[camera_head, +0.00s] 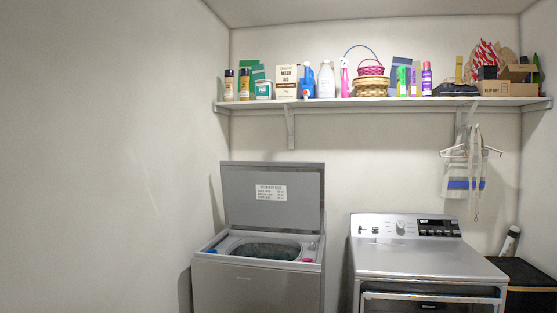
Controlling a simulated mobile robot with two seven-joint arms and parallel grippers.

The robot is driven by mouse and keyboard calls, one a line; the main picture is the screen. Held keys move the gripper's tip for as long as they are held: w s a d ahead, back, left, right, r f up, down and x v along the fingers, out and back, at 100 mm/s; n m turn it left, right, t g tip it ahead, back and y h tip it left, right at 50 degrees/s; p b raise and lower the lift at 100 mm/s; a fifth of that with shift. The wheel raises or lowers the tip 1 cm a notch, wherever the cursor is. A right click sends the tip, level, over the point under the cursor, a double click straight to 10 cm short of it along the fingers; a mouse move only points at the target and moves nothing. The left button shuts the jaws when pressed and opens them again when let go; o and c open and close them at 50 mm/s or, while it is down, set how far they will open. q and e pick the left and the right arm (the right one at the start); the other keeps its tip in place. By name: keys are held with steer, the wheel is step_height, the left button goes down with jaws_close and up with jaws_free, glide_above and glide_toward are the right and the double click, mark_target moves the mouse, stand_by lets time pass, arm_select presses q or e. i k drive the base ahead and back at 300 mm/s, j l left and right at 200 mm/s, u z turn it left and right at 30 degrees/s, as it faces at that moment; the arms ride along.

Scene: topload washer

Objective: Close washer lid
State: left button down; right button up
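The washer (256,291) is a grey top-loader standing against the back wall, left of the middle of the view. Its lid (245,199) stands open and nearly upright at the rear edge, with a white label (271,192) on its inner face. The tub opening (265,249) shows dark inside. A small blue part is at the left of the washer's top and a pink one at the right. Neither of my grippers is in view, so their position relative to the lid is not shown.
A second silver machine (429,259) with a control panel stands to the right, a narrow gap between. A wall shelf (380,102) crowded with bottles, boxes and baskets hangs above the lid. A dark box (530,275) is at far right. The left wall is close to the washer.

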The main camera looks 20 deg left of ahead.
mark_target(263, 196)
steer(key=i+j+z, duration=0.1)
steer(key=i+j, duration=0.2)
steer(key=i+j+z, duration=0.1)
steer(key=i+j, duration=0.2)
steer(key=j, duration=0.2)
steer(key=i+j+z, duration=0.1)
steer(key=i+j, duration=0.2)
steer(key=j, duration=0.15)
steer(key=i+j+z, duration=0.15)
steer(key=j, duration=0.3)
steer(key=i, duration=0.1)
